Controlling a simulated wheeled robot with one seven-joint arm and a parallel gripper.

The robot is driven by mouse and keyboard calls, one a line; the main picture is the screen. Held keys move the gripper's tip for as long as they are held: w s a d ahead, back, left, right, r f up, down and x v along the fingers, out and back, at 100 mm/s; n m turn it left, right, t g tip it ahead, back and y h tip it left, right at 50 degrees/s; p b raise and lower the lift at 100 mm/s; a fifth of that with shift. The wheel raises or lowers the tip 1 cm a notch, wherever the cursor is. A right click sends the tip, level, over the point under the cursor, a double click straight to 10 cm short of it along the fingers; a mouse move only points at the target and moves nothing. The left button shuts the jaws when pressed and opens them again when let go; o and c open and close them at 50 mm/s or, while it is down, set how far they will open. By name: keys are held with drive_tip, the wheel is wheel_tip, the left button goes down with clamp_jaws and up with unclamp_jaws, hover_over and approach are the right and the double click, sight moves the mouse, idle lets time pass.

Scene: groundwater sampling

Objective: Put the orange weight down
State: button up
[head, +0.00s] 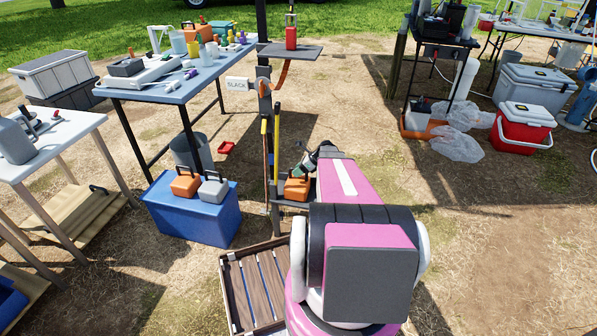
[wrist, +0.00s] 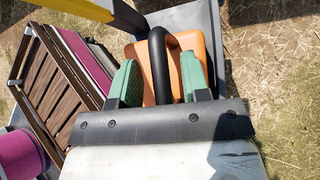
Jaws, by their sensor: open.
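An orange weight (head: 297,188) with a black handle rests on a small grey shelf (wrist: 215,45) low on the dark post. In the wrist view the weight (wrist: 202,45) is upright, and its black loop handle rises between the green fingertips of my gripper (wrist: 159,78). The fingers are open, one on each side of the handle, with gaps showing. In the head view my arm covers part of the weight and most of my gripper. A second orange weight (head: 185,184) and a grey weight (head: 213,190) stand on a blue box (head: 195,222).
Yellow and orange poles (head: 276,145) stand upright beside the post. A blue-topped table (head: 180,85) with bottles stands behind the blue box. Open dirt lies to the right.

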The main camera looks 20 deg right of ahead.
drive_tip(key=v, duration=1.2)
drive_tip(key=s+a+r+n+g+h, duration=0.1)
drive_tip(key=s+a+n+h, duration=0.2)
drive_tip(key=s+a+n, duration=0.2)
drive_tip(key=s+a+r+n+g+h, duration=0.1)
drive_tip(key=s+a+n, duration=0.5)
drive_tip(key=a+n, duration=0.6)
drive_tip(key=s+a+r+n+g+h, duration=0.1)
drive_tip(key=s+a+r+n+h, duration=0.2)
drive_tip(key=a+n, duration=0.5)
drive_tip(key=shift+s+a+r+n+h, duration=0.25)
drive_tip(key=shift+s+a+n+h, duration=0.2)
drive_tip(key=shift+s+h, duration=0.55)
